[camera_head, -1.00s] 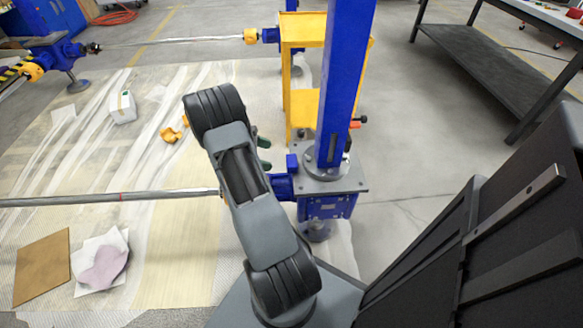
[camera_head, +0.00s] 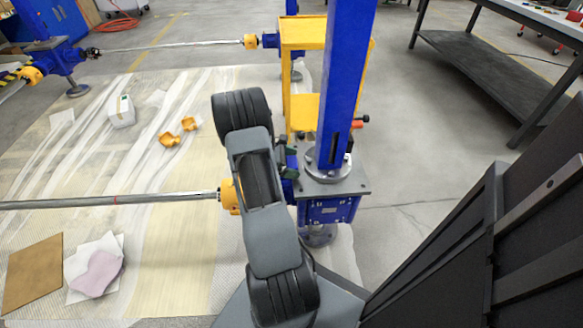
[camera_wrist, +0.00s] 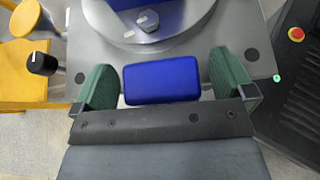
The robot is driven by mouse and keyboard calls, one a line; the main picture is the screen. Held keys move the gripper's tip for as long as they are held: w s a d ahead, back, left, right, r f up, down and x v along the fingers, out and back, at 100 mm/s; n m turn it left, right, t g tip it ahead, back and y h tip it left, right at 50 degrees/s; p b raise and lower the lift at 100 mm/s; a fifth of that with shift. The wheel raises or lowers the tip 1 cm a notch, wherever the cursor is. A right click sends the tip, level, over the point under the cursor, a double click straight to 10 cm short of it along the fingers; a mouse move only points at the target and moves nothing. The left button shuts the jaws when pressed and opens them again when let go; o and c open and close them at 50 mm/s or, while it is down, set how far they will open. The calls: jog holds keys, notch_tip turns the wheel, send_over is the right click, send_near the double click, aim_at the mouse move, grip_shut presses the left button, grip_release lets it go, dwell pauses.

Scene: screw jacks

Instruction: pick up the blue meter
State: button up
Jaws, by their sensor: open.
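The blue meter (camera_wrist: 162,79) is a rounded blue block that shows in the wrist view, beside the round flange on the jack's top plate. My gripper (camera_wrist: 165,86) is open, with one green finger to the left of the meter and the other to its right. A gap shows on both sides, so neither finger visibly touches it. In the head view my gripper (camera_head: 289,160) is at the left side of the blue screw jack (camera_head: 326,209), and my arm and fingers mostly hide the meter.
A tall blue column (camera_head: 346,80) rises from the jack. A yellow stand (camera_head: 303,110) is just behind. A steel shaft (camera_head: 110,200) runs left from the jack at an orange coupling. A dark workbench (camera_head: 480,66) stands at the back right; the floor before it is clear.

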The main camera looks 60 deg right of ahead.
jog(key=shift+c, duration=0.4)
jog(key=c, duration=1)
